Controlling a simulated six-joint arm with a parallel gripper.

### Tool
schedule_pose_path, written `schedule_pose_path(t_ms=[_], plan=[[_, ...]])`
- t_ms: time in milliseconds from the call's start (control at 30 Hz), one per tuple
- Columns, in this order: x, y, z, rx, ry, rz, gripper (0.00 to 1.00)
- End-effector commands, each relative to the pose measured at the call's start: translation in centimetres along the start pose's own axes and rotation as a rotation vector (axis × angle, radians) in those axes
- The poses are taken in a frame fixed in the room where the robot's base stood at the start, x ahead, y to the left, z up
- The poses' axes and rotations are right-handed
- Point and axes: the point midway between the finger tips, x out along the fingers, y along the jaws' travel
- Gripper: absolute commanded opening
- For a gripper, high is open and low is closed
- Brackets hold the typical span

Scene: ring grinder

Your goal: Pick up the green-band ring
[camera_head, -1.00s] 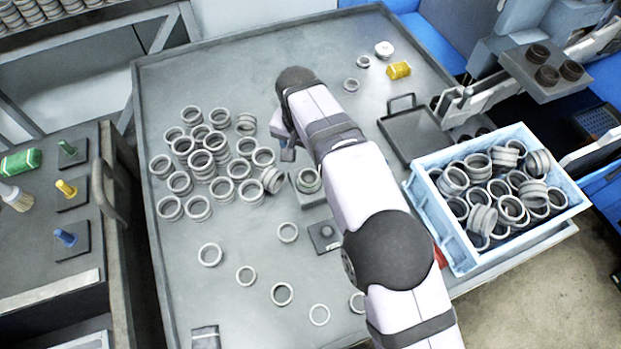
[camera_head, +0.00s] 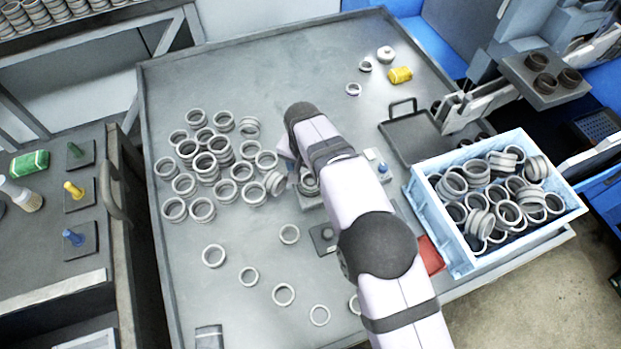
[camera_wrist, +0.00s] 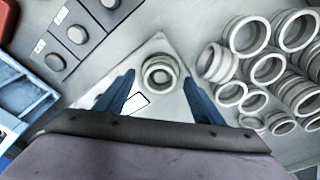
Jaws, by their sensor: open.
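I cannot make out a green band on any ring. In the wrist view, one ring (camera_wrist: 160,76) stands on a pale plate (camera_wrist: 150,48), between my fingertips as seen from the wrist. My gripper (camera_wrist: 159,82) is open, its two dark blue fingers apart on either side of that ring; I see no contact. In the head view, a ring (camera_head: 309,184) on a small grey block is partly hidden by my arm, and my fingers are mostly hidden too.
Several grey rings (camera_head: 207,165) crowd the table to the left, some stacked. Loose rings (camera_head: 283,294) lie in front. A blue crate (camera_head: 450,248) full of rings stands at the right. A box with round knobs (camera_wrist: 66,41) is close by.

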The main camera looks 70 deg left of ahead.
Motion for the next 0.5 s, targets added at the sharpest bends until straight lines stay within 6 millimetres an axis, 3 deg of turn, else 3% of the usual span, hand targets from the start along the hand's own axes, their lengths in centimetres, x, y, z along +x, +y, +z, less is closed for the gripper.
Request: schedule_pose_path(t_ms=[333, 500], plan=[[0.65, -0.01, -0.05, 0.000, 0.001, -0.001, 0.62], [0.63, -0.01, -0.04, 0.000, 0.001, -0.001, 0.22]])
